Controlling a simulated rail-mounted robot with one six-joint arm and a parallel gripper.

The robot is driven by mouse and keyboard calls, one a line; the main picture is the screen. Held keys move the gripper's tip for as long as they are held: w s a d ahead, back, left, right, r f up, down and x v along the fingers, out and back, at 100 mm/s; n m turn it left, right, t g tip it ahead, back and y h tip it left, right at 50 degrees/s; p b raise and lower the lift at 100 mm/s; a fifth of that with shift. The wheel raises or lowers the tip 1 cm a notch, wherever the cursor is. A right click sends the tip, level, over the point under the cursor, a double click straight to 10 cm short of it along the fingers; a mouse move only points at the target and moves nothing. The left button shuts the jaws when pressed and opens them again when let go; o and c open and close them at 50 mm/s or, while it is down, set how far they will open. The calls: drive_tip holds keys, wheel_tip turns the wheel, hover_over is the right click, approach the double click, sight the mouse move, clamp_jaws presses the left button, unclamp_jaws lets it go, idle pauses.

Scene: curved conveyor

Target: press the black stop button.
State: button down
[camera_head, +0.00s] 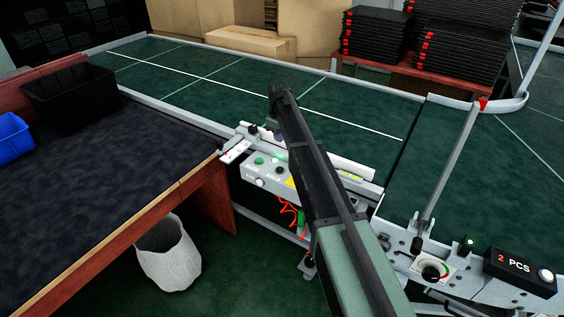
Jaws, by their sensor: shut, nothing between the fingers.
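A light grey control box (248,172) is fixed at the near side of the green conveyor, in the middle of the view. Its top carries small green buttons, a white knob and a small black button (280,171), close to the left side of my arm. Which round control is the stop button is hard to confirm, as the labels are too small to read. My dark arm crosses the view from the bottom and ends above and behind the box. I cannot make out my gripper's fingers; the arm hides part of the box's right side.
The green conveyor (220,80) runs behind the box. A dark-topped table (110,170) with a black bin (75,95) and a blue bin (14,138) stands left. A white waste basket (168,265) is below. A counter display (515,265) reading "2 PCS" is right.

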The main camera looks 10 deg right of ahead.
sight(280, 170)
wheel_tip(280, 170, down, 14)
drive_tip(key=b, duration=1.4)
drive_tip(key=shift+s+f+b, duration=0.1)
drive_tip(key=shift+f+b, duration=0.75)
drive_tip(key=shift+s+r, duration=0.1)
drive_tip(key=shift+s, duration=0.1)
drive_tip(key=shift+w, duration=0.1)
drive_tip(key=shift+r+p, duration=0.45)
drive_tip(key=shift+p, duration=0.05)
wheel_tip(280, 170, up, 13)
drive_tip(key=p, duration=1.3)
drive_tip(key=shift+r+p, duration=0.15)
drive_tip(key=shift+p, duration=0.15)
